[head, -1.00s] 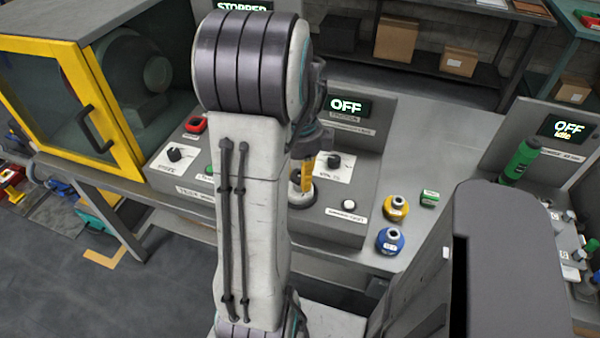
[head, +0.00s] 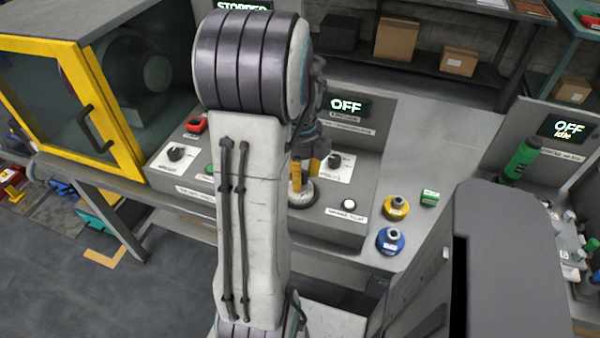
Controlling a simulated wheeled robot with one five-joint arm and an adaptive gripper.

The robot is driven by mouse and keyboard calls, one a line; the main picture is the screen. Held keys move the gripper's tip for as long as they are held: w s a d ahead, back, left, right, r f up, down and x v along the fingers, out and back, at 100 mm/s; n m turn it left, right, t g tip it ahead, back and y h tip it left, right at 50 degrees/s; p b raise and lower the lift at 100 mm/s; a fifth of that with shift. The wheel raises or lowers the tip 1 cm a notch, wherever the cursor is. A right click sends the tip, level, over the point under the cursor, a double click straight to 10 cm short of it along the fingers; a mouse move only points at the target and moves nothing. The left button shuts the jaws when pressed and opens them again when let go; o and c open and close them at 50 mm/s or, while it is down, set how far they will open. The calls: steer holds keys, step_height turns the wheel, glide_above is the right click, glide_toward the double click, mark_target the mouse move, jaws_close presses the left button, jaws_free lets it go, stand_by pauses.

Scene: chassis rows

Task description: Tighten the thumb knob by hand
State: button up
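My gripper (head: 312,170) shows only in part behind my large white arm, with a yellow part pointing down at the middle control box. Whether its fingers are open or shut cannot be made out. Just below it is a round pale piece with an amber rim (head: 302,196) on the box top, partly hidden by my arm. Whether the gripper touches it, and whether this is the thumb knob, I cannot tell. A black knob (head: 334,160) on a white plate sits right beside the gripper. Another black knob (head: 176,153) is on the left box.
A yellow-framed machine door (head: 115,110) stands at left. On the bench at right are a yellow round part (head: 396,208), a blue one (head: 390,240) and a small green block (head: 429,197). A green cylinder (head: 521,158) stands farther right. The middle display (head: 348,106) reads OFF.

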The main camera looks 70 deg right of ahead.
steer(key=shift+m, duration=0.3)
steer(key=o, duration=1)
steer(key=shift+o, duration=0.2)
step_height(320, 180, up, 12)
steer(key=shift+d, duration=0.1)
